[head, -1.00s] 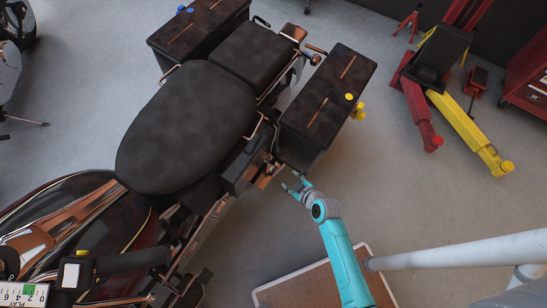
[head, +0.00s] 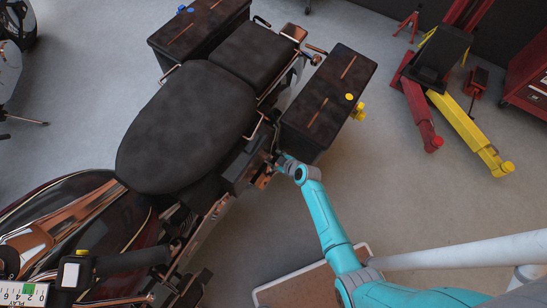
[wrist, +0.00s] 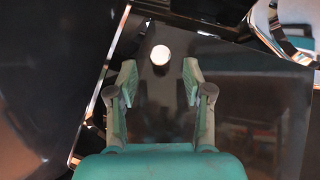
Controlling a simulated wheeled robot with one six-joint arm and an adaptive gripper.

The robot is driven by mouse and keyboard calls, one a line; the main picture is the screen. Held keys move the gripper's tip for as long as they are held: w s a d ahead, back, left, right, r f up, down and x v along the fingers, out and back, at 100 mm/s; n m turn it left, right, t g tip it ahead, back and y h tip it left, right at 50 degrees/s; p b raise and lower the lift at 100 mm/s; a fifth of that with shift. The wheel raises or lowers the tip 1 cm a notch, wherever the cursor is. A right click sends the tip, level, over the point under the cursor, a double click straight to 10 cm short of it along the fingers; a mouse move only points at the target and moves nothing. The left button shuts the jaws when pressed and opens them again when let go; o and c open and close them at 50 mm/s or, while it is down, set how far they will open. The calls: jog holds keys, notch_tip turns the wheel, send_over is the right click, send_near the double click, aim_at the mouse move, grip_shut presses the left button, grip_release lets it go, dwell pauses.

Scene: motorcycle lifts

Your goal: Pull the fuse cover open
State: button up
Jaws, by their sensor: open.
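In the wrist view a dark glossy panel (wrist: 235,85), which looks like the fuse cover, fills the middle and right. A small pale round knob (wrist: 160,55) stands out from it. My gripper (wrist: 158,82) is open, with one finger on each side of the view and the knob centred just beyond and between the fingertips. I see no clear contact with the knob. In the head view my gripper (head: 279,158) is at the motorcycle's side, below the seat (head: 187,125) and close to the right pannier (head: 322,100). The cover cannot be made out clearly there.
The pannier with a yellow knob (head: 349,97) overhangs close above my gripper. Chrome edges (wrist: 85,125) border the panel on the left. A brown-topped platform (head: 305,288) lies below my arm. A red and yellow lift (head: 455,110) stands at right; the floor between is clear.

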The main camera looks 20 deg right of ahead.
jog(key=shift+x, duration=1.35)
jog(key=shift+c, duration=0.3)
grip_shut()
